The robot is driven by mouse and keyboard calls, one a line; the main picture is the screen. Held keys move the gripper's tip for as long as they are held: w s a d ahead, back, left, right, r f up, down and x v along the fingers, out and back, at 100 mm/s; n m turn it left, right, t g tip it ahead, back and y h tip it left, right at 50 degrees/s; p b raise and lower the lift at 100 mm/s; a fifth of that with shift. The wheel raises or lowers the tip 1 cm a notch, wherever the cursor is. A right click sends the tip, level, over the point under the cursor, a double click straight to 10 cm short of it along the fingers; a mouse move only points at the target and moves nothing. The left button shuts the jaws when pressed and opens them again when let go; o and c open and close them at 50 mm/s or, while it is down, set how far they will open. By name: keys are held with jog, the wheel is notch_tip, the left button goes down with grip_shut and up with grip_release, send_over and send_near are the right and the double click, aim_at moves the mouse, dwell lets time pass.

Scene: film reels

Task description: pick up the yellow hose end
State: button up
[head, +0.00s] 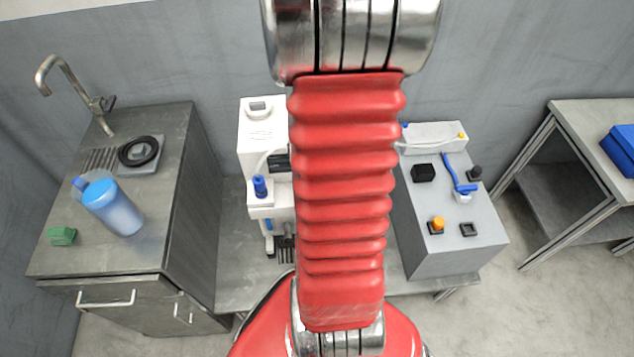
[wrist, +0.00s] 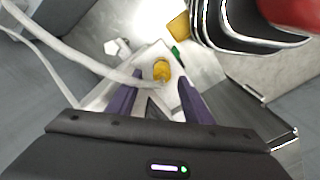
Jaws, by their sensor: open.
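In the wrist view, the yellow hose end (wrist: 161,71) appears just beyond the fingertips, roughly centred between them. It looks like a short yellow cylinder over a pale surface. A whitish hose (wrist: 80,58) runs from the upper left towards it; I cannot tell exactly how the two join. My gripper (wrist: 160,84) is open, its two purple fingers apart with nothing clearly held between them. In the head view my red arm covers the middle, and neither my gripper nor the hose end can be made out there.
A white machine (head: 262,140) stands left of my arm, and a grey control box (head: 450,245) with an orange-yellow knob (head: 437,223) stands right. A sink cabinet (head: 185,150) bears a blue jug (head: 115,208). A yellow block (wrist: 178,27) shows beyond the hose end.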

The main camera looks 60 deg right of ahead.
jog(key=shift+a+f, duration=0.2)
jog(key=shift+f, duration=2.4)
jog(key=shift+c, duration=0.4)
grip_shut()
